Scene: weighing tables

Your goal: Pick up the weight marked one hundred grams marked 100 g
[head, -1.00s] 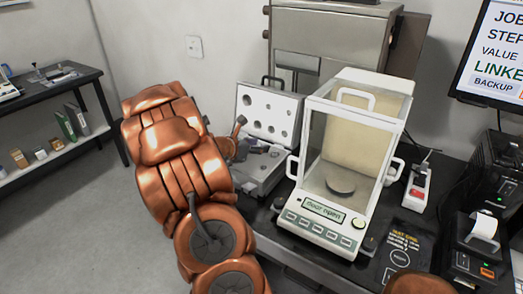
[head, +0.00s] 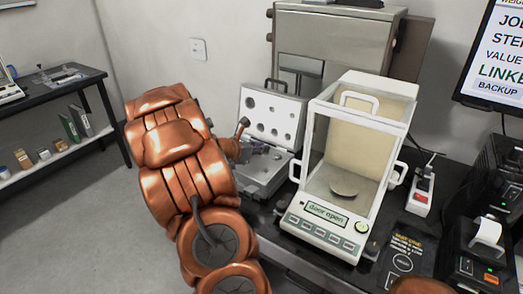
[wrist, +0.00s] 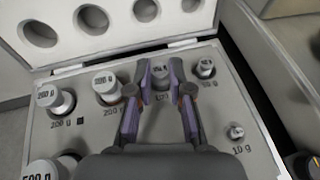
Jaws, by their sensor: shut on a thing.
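The weight case (head: 272,113) stands open, its lid raised against the wall side. In the wrist view, a small metal weight (wrist: 160,76) stands in its slot in the case, with a blurred label below it that looks like 100 g. My gripper (wrist: 160,88) has its two purple-grey fingers on either side of this weight and is shut on it. The weight appears still seated in the tray. In the head view, my gripper (head: 240,152) is low over the case, and my copper arm hides part of it.
Neighbouring weights include a 200 g one (wrist: 105,82), one at right (wrist: 205,68) and a 10 g one (wrist: 236,132). A balance (head: 340,190) with display "door open" stands right of the case. A shelf table (head: 60,95) is far left.

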